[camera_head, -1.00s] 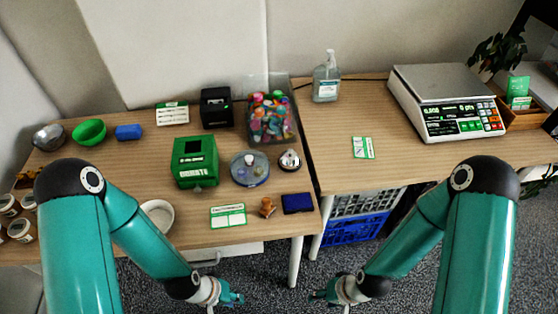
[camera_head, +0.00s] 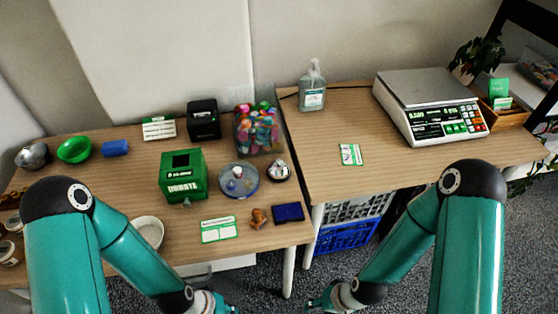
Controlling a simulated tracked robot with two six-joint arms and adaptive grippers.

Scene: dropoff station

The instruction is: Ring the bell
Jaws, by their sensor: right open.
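The bell (camera_head: 279,170) is a small silver dome on a dark base, on the left table near its right edge. It stands just right of a round clear dish (camera_head: 239,181). My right gripper (camera_head: 318,302) is low at the bottom of the head view, in front of the tables, open, with nothing seen in it. My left gripper (camera_head: 228,309) is at the bottom edge and partly cut off, so its jaws cannot be judged. Both grippers are well apart from the bell.
A green donation box (camera_head: 184,175), a jar of colourful caps (camera_head: 259,131), a wooden stamp (camera_head: 258,218) and a blue ink pad (camera_head: 288,212) surround the bell. A scale (camera_head: 430,105) and sanitizer bottle (camera_head: 312,88) stand on the right table. Crates (camera_head: 345,235) sit underneath.

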